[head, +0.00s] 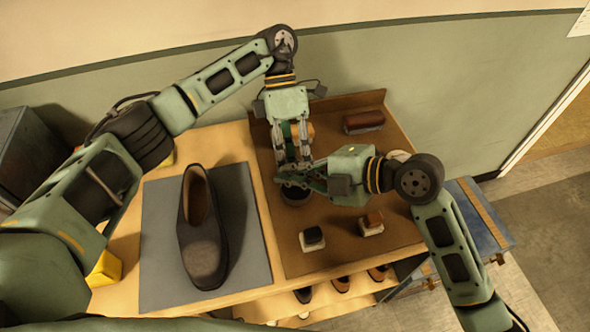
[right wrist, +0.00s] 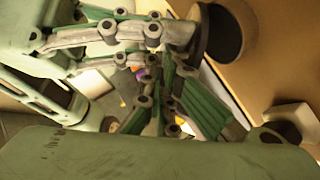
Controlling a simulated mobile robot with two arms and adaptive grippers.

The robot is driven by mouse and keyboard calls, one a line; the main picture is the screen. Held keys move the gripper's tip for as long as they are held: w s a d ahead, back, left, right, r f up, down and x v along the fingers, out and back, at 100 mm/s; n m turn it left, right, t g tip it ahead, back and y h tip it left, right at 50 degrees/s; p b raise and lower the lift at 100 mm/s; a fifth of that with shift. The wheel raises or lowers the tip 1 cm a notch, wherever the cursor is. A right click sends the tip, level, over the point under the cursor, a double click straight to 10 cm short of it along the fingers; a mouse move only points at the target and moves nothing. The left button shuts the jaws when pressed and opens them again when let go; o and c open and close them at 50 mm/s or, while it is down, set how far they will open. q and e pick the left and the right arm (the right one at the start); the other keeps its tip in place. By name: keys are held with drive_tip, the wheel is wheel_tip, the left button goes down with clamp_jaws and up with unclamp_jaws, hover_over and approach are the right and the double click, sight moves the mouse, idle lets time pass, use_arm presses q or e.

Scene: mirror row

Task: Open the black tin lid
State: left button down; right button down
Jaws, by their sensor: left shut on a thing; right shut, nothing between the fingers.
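The black tin (head: 294,197) stands on the brown tray (head: 345,262), partly hidden under both grippers. In the right wrist view it shows as a dark round shape (right wrist: 222,36). My left gripper (head: 304,163) reaches down from above and is shut on the tin; I cannot tell whether it grips the lid or the body. My right gripper (head: 284,180) comes in from the right, shut and empty, with its fingertips close over the tin. The two grippers overlap closely in the head view.
A dark shoe (head: 203,245) lies on a grey mat (head: 155,265) to the left. Two small brushes (head: 312,238) (head: 372,222) lie at the tray's front, and a reddish brush (head: 364,122) at its back. A yellow block (head: 105,268) sits at the left edge. Shoes (head: 341,284) are below.

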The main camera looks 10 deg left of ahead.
use_arm(q)
drive_tip(key=shift+s+d, duration=0.1)
use_arm(e)
drive_tip(key=shift+w, duration=0.3)
use_arm(q)
drive_tip(key=c, duration=1.8)
unclamp_jaws()
drive_tip(key=shift+c, duration=0.2)
use_arm(e)
drive_tip(key=shift+w+f, duration=0.1)
use_arm(q)
drive_tip(key=shift+s, duration=0.1)
